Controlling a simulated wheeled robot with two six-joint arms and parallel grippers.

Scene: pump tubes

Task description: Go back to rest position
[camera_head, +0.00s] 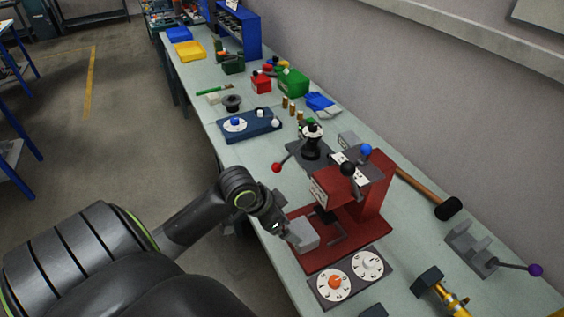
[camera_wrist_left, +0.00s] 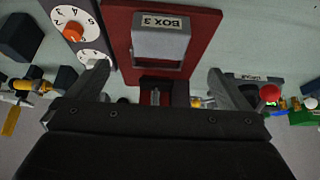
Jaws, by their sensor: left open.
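My left gripper (camera_head: 284,230) is at the left edge of the red machine (camera_head: 372,195). It shows in the left wrist view (camera_wrist_left: 158,72) with its two fingers wide apart and nothing between them. A grey box (camera_head: 304,237) is just beyond the fingertips on the red base. In the left wrist view this grey box (camera_wrist_left: 160,42) bears the label "BOX 3" and lies ahead of the gap between the fingers. My right gripper is not in view.
A panel with two white dials (camera_head: 349,277) lies in front of the machine. A black lever with a red knob (camera_head: 276,168) stands behind the gripper. A hammer (camera_head: 447,208) and a grey fixture with a purple knob (camera_head: 535,270) are at right. The floor (camera_head: 120,130) at left is clear.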

